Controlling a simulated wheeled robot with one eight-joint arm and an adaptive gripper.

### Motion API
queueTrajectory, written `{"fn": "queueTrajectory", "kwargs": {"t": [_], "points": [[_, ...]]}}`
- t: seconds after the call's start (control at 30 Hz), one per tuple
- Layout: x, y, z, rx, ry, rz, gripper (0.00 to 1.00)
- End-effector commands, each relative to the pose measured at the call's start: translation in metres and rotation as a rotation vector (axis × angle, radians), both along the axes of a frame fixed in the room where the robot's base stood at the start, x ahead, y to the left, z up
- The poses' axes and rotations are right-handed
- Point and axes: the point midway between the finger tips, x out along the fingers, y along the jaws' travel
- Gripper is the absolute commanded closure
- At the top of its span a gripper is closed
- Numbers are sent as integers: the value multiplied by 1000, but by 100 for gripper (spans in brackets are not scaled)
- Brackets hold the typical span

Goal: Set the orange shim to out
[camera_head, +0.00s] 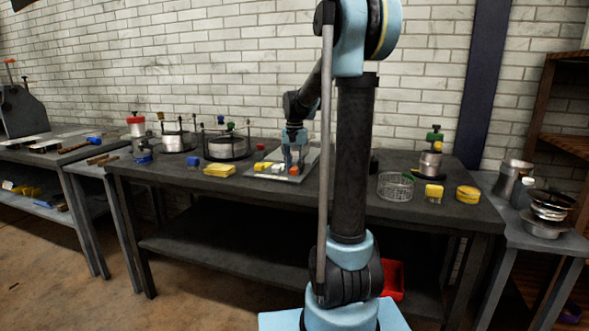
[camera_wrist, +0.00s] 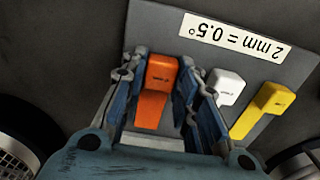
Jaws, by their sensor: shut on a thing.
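The orange shim (camera_wrist: 160,88) lies on a grey plate (camera_wrist: 285,28), with an orange block at its far end and a sloping strip toward me. My gripper (camera_wrist: 163,85) has its fingers on either side of the orange shim and is shut on it. In the head view, my gripper (camera_head: 294,158) points down over the plate, with the orange shim (camera_head: 294,171) low between its fingers. A white shim (camera_wrist: 226,88) and a yellow shim (camera_wrist: 263,108) sit to the right in the wrist view. The white shim's near part is hidden by my finger.
On the dark bench, a yellow block (camera_head: 219,170) lies left of the plate and a wire basket (camera_head: 395,187) stands right. Round fixtures (camera_head: 228,146) stand at the back left.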

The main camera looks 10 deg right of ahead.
Motion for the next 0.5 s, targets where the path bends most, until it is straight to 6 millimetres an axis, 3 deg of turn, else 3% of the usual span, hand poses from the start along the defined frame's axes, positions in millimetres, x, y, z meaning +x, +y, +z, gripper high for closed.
{"fn": "queueTrajectory", "kwargs": {"t": [0.03, 0.07, 0.13, 0.5], "points": [[-4, 4, -1, 7, 8, 4, 100], [-4, 4, -1, 7, 8, 4, 67], [-4, 3, -1, 7, 7, 3, 52], [-2, 2, 0, 4, 5, 2, 52]]}}
